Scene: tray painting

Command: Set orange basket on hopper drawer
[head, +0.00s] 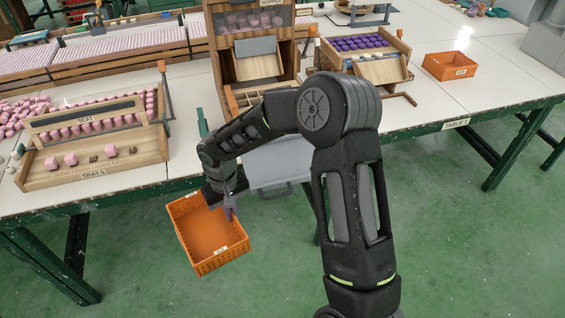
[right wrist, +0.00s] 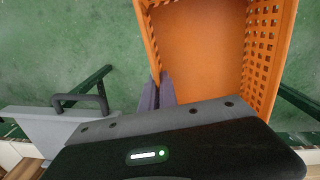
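The orange basket (head: 208,268) is upright and empty, in the air over the green floor in front of the table. My right gripper (head: 229,207) is at the basket's rim. In the right wrist view, the fingers of my right gripper (right wrist: 158,92) are close together on the wall of the basket (right wrist: 262,55). The wooden hopper (head: 222,60) stands on the table behind my arm. A grey drawer-like part (head: 270,165) with a handle juts from the table front below it, partly hidden by my arm. It also shows in the right wrist view (right wrist: 50,120). My left gripper is not in view.
Another orange basket (head: 450,66) stands on the table at right. A wooden tray rack (head: 95,178) with pink pieces is at left. A wooden stand (head: 362,62) with purple pieces is right of the hopper. The green floor (head: 470,240) is clear at right.

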